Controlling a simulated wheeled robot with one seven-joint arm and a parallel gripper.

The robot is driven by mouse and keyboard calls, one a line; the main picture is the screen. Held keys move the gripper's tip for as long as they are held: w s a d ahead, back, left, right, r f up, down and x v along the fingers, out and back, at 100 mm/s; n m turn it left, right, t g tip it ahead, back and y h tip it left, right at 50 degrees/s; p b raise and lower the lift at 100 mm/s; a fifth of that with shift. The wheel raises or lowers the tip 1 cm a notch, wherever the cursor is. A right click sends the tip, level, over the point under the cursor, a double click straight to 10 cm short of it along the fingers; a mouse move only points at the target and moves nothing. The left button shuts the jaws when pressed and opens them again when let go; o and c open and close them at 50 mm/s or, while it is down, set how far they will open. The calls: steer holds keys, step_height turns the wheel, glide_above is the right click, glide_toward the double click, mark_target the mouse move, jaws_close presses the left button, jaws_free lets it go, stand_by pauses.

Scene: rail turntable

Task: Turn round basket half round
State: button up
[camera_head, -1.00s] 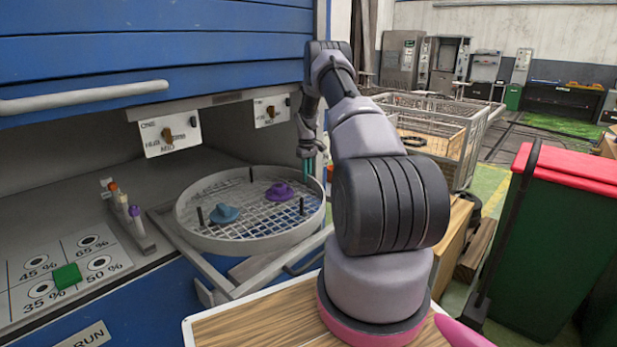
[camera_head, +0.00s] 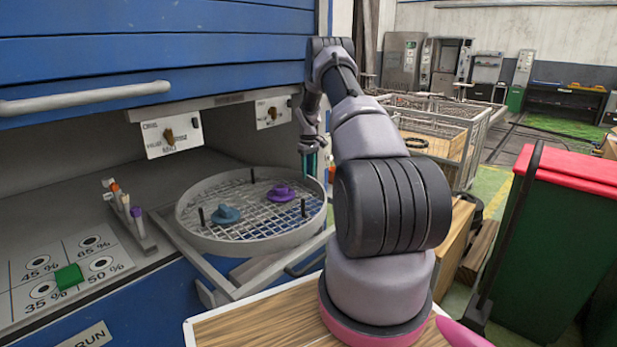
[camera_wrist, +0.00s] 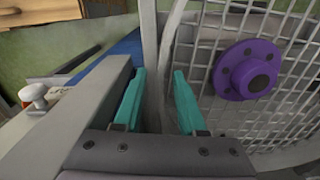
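The round basket (camera_head: 250,247) is a grey ring with a mesh floor and several black upright posts. It sits on a rail frame (camera_head: 172,228) that sticks out of the blue machine. A blue hat-shaped part (camera_head: 226,215) and a purple one (camera_head: 281,193) lie on its mesh; the purple part shows in the wrist view (camera_wrist: 247,70). My gripper (camera_head: 310,163) is at the basket's far right rim. In the wrist view its teal fingers (camera_wrist: 160,72) stand apart, with the grey rim (camera_wrist: 172,45) passing between them. I cannot tell whether they touch it.
The blue shutter (camera_head: 150,55) with its bar handle hangs above the opening. A small rack of coloured tubes (camera_head: 137,226) and a percent panel with a green block (camera_head: 69,276) are at left. A green bin (camera_head: 550,240) stands at right.

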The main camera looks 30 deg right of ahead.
mark_target(299, 219)
step_height(299, 219, up, 9)
steer(key=shift+f, duration=0.15)
